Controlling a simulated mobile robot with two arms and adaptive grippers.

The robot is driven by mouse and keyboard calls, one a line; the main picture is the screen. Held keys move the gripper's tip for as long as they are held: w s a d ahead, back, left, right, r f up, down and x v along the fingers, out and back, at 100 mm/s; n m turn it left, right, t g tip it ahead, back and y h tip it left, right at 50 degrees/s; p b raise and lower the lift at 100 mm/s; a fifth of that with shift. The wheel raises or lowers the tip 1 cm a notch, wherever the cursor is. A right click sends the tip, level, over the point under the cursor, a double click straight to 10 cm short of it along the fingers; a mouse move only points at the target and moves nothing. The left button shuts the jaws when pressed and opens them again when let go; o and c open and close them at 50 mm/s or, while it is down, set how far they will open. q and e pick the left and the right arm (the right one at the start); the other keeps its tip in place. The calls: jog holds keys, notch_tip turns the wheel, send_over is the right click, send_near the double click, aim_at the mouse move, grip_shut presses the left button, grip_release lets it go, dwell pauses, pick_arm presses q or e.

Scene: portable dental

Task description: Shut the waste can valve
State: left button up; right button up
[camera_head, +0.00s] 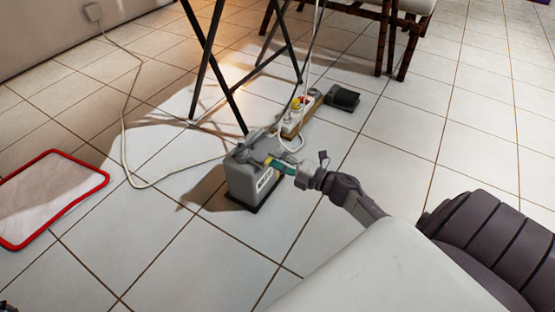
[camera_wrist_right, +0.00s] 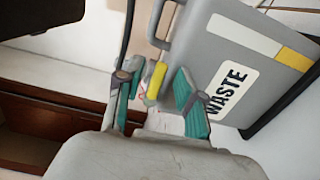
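The waste can (camera_head: 247,182) is a grey box standing upright on the tiled floor near the middle of the head view. In the right wrist view the can (camera_wrist_right: 222,60) shows a "WASTE" label and a carrying handle. A yellow piece, seemingly the valve lever (camera_wrist_right: 156,80), shows beside the can. My right gripper (camera_head: 279,163) reaches in from the right at the can's top. In the wrist view my right gripper (camera_wrist_right: 157,72) is open, with teal pads either side of the yellow piece. Contact cannot be told. My left gripper is not recognisable in view.
A power strip (camera_head: 300,115) and a dark foot pedal (camera_head: 342,97) lie behind the can. Thin black stand legs (camera_head: 230,100) rise behind it. A cable (camera_head: 123,135) crosses the floor. A red-rimmed tray (camera_head: 50,195) lies at left. The front floor is clear.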

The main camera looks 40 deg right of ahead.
jog(key=v, duration=1.2)
dwell(0.5)
